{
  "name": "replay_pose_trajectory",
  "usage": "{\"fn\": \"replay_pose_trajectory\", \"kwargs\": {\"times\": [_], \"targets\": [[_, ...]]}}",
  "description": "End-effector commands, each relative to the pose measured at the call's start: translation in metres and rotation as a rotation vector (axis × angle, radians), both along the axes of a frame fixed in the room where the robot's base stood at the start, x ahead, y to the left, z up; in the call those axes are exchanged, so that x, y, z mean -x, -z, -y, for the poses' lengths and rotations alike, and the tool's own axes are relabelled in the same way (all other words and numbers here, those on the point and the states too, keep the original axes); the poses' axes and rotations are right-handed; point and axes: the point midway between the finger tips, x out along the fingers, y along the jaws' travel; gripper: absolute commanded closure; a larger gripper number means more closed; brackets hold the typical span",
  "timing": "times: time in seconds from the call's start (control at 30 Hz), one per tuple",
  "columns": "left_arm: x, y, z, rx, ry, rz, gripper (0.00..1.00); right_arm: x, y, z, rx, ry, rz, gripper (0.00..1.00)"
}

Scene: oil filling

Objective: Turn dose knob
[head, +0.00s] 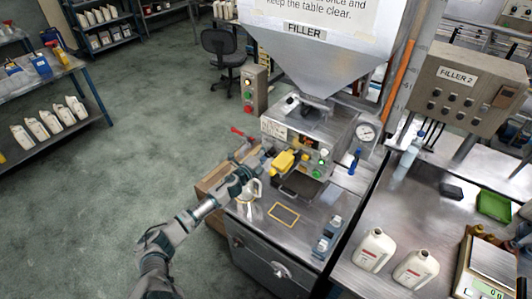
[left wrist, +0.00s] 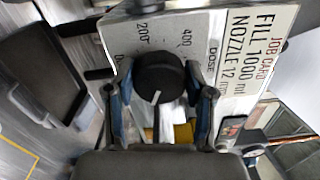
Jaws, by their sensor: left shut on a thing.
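The dose knob (left wrist: 160,76) is a round black knob with a white pointer line, in the left wrist view. It sits on a light dial plate (left wrist: 185,33) marked DOSE, 200 and 400. My left gripper (left wrist: 158,92) has one finger on each side of the knob and is shut on it. In the head view my left gripper (head: 247,171) is at the left side of the filler machine (head: 306,126), and the knob is hidden there. The job card (left wrist: 250,55) beside the dial reads FILL 1000 ml, NOZZLE 12. My right gripper is not in view.
A yellow part (head: 283,161) and a panel with lit buttons (head: 319,164) are close right of my left gripper. A red-handled lever (head: 238,131) is close behind it. White bottles (head: 374,250) and a scale (head: 494,263) stand on the right bench. The floor at left is clear.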

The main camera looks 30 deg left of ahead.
Motion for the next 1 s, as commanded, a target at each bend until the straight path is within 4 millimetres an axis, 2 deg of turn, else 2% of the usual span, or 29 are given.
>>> {"fn": "replay_pose_trajectory", "kwargs": {"times": [0.03, 0.4, 0.7, 1.0], "targets": [[0.0012, 0.0065, 0.001, -0.04, 0.001, -0.007, 0.81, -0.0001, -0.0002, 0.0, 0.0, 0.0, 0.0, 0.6], [0.0014, 0.0079, 0.0021, -0.284, 0.004, 0.009, 0.81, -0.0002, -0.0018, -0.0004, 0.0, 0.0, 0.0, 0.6], [0.0016, 0.0087, 0.0018, -0.367, 0.004, 0.014, 0.81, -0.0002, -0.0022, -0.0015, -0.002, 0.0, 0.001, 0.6], [0.0017, 0.009, 0.0016, -0.379, 0.004, 0.015, 0.81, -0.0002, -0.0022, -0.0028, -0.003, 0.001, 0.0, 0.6]]}}
